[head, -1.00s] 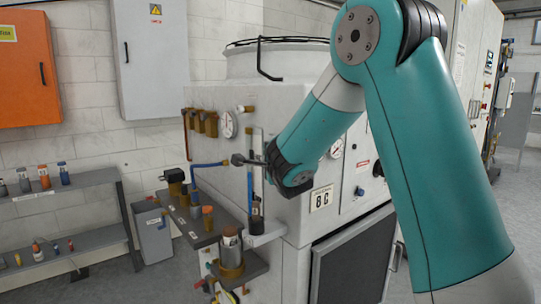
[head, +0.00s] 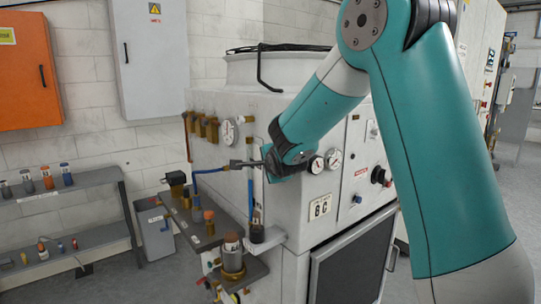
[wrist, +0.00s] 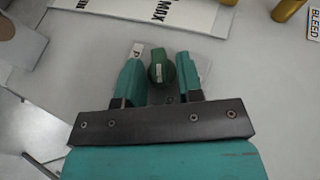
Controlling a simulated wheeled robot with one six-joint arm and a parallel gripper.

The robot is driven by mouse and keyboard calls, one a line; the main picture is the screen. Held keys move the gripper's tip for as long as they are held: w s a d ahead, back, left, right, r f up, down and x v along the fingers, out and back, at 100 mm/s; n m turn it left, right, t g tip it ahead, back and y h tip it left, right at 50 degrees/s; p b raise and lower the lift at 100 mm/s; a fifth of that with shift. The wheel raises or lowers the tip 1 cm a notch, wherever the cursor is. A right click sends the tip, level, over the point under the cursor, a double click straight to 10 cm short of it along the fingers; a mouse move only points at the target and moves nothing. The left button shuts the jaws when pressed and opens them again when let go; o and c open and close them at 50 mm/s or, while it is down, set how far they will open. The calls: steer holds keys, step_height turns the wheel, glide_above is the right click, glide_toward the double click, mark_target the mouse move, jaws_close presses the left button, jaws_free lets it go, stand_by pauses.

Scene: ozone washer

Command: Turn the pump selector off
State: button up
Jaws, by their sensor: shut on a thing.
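A green knob (wrist: 158,66), which looks like the pump selector, stands on a pale panel in the wrist view. A small label plate (wrist: 137,50) with a partly visible letter shows behind it. My gripper (wrist: 158,76) has its two teal fingers on either side of the knob and is shut on it. In the head view my gripper (head: 232,166) reaches left across the washer's side, close to the blue tube. The knob is not discernible there, so its pointing direction cannot be told from that view.
The white washer cabinet (head: 290,215) carries a gauge (head: 229,132) and brass fittings (head: 208,127). A ledge with bottles (head: 232,247) juts out below my gripper.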

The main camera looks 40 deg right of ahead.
steer(key=g+p, duration=0.1)
steer(key=p, duration=0.1)
steer(key=r+g+p, duration=0.1)
steer(key=g+p, duration=0.1)
steer(key=shift+w+r+n+g, duration=0.1)
steer(key=shift+w+n+g, duration=0.05)
steer(key=shift+n+g, duration=0.2)
steer(key=g+p, duration=0.1)
steer(key=p, duration=0.1)
steer(key=g+p, duration=0.1)
steer(key=p, duration=0.1)
steer(key=n+g+p, duration=0.1)
steer(key=g+p, duration=0.1)
steer(key=shift+w+r+y+p, duration=0.15)
steer(key=shift+w+y+p, duration=0.15)
steer(key=g+p, duration=0.3)
steer(key=p, duration=0.1)
steer(key=shift+w+n, duration=0.15)
steer(key=shift+n, duration=0.2)
steer(key=shift+w+f+g+p, duration=0.1)
steer(key=shift+f+g+p, duration=0.15)
steer(key=shift+g+p, duration=0.5)
steer(key=o, duration=0.6)
steer(key=shift+f, duration=0.1)
steer(key=v, duration=1.7)
steer(key=shift+w+a+r, duration=0.15)
steer(key=shift+r, duration=0.05)
